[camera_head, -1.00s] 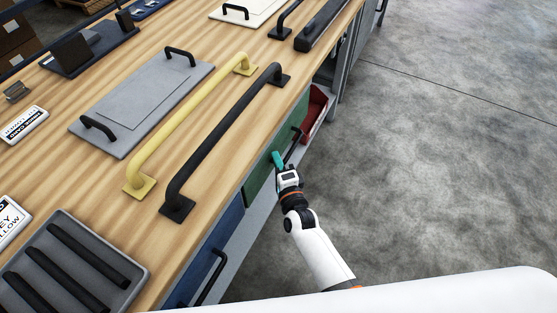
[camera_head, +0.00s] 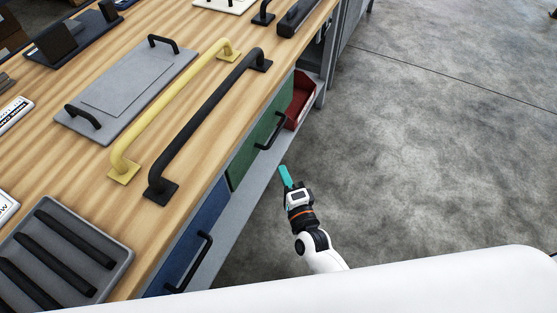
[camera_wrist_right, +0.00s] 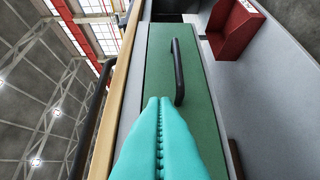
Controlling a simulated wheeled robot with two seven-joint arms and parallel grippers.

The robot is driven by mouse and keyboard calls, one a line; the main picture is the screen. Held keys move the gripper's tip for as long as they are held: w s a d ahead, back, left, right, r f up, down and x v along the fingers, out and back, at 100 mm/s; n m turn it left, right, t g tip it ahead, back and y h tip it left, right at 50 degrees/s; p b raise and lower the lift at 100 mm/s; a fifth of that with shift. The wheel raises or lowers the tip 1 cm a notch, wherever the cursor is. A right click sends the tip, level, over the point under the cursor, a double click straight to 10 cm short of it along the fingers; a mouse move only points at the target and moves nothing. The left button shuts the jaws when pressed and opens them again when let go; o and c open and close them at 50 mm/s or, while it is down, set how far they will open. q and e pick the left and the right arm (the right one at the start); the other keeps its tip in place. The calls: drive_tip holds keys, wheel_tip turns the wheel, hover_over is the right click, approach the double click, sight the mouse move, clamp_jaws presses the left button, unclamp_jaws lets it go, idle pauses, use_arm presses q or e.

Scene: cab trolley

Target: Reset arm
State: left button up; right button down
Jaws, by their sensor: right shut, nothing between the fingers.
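My right gripper (camera_head: 285,176) is shut and empty, with its teal fingers pressed together. It is over the floor side of the workbench, apart from the green drawer front (camera_head: 252,150) and its black handle (camera_head: 271,132). In the right wrist view the shut teal fingers (camera_wrist_right: 160,125) point toward the green drawer front (camera_wrist_right: 195,95), and the black handle (camera_wrist_right: 177,72) stands just beyond the fingertips. My left gripper is not in view.
The wooden benchtop (camera_head: 200,131) carries a yellow bar handle (camera_head: 170,101), a black bar handle (camera_head: 205,122) and a grey tray (camera_head: 120,262). A blue drawer (camera_head: 190,245) and a red bin (camera_head: 299,99) are along its side. The concrete floor (camera_head: 430,150) at right is clear.

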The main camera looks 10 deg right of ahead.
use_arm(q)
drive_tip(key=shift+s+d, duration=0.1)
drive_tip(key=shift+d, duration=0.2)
use_arm(e)
drive_tip(key=shift+s, duration=0.65)
drive_tip(key=s+d+f+n+g+p, duration=0.2)
drive_tip(key=s+f+n+g, duration=0.3)
drive_tip(key=f, duration=0.6)
drive_tip(key=s+d+f+n+g+p, duration=0.1)
drive_tip(key=s+d+f+n+g, duration=0.3)
drive_tip(key=s+f, duration=0.55)
use_arm(q)
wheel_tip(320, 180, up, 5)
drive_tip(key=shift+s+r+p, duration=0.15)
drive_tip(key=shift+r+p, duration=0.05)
drive_tip(key=shift+p, duration=1.05)
use_arm(e)
drive_tip(key=s+d+f+n+g+h, duration=0.1)
drive_tip(key=s+d+f+n+g, duration=0.1)
drive_tip(key=s, duration=0.5)
drive_tip(key=s+d+f+n+g+h, duration=0.1)
drive_tip(key=s+d+f+n+g, duration=0.2)
drive_tip(key=s+f, duration=0.3)
drive_tip(key=s+d+f+n+g+h, duration=0.1)
drive_tip(key=s+d+f+n, duration=0.3)
drive_tip(key=s, duration=0.5)
drive_tip(key=shift+s+d+f+g, duration=0.2)
drive_tip(key=shift+d+g, duration=0.15)
drive_tip(key=shift+g, duration=0.45)
